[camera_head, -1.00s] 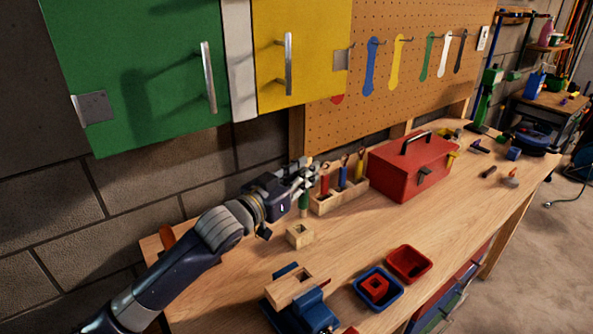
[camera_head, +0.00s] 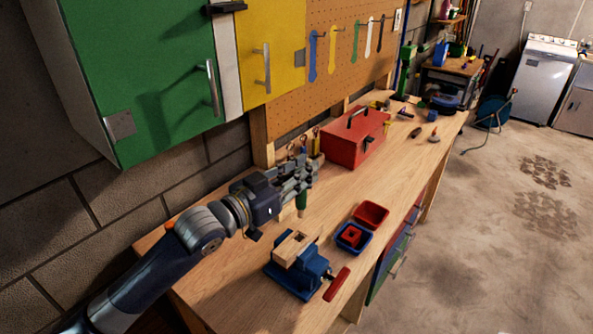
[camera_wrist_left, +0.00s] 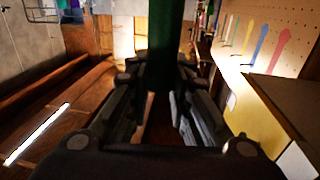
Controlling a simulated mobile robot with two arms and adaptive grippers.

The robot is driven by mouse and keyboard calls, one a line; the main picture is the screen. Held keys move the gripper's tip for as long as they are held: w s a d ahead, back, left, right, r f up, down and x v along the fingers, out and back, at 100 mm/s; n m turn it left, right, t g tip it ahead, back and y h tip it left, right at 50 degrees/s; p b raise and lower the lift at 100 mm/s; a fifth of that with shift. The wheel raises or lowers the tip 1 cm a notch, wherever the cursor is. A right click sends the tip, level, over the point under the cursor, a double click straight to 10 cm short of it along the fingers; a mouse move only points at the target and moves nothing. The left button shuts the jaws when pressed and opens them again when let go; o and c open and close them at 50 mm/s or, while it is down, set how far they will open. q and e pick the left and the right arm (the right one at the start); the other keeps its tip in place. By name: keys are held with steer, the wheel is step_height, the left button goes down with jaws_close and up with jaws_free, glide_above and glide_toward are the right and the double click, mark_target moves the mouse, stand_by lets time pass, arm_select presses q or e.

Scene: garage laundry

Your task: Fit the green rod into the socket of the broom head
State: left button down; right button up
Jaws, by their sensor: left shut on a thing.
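My left gripper (camera_head: 304,175) is shut on the green rod (camera_head: 302,200), whose lower part shows below the fingers above the bench. The rod stands roughly upright between the fingers in the left wrist view (camera_wrist_left: 165,45). Its lower end is apart from the vise. A pale wooden block with a dark hole in its top (camera_head: 289,249) is held in the blue vise (camera_head: 303,276), in front of and below my gripper. It may be the broom head; I cannot tell for sure. My right gripper is not in view.
A red toolbox (camera_head: 348,145) stands behind and to the right. A blue bin (camera_head: 367,241) and a red bin (camera_head: 373,213) lie right of the vise. The red vise handle (camera_head: 337,284) sticks out in front. The bench (camera_head: 400,180) is clear along its middle right.

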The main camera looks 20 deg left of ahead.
mark_target(297, 205)
arm_select(q)
steer(key=shift+s+a, duration=0.1)
steer(key=shift+s+r+p, duration=0.1)
steer(key=shift+r+p, duration=0.05)
steer(key=shift+p, duration=0.15)
steer(key=shift+f+b, duration=0.55)
steer(key=shift+f, duration=0.5)
steer(key=shift+f+b, duration=0.45)
steer(key=shift+f, duration=0.1)
steer(key=shift+f+b, duration=0.3)
steer(key=shift+f, duration=0.45)
steer(key=shift+f+b, duration=0.65)
steer(key=shift+f, duration=0.1)
steer(key=shift+f+b, duration=0.5)
steer(key=shift+f, duration=0.65)
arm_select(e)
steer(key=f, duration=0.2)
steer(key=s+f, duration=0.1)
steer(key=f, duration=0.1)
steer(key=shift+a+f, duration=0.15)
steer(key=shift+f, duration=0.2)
arm_select(q)
steer(key=shift+f, duration=0.1)
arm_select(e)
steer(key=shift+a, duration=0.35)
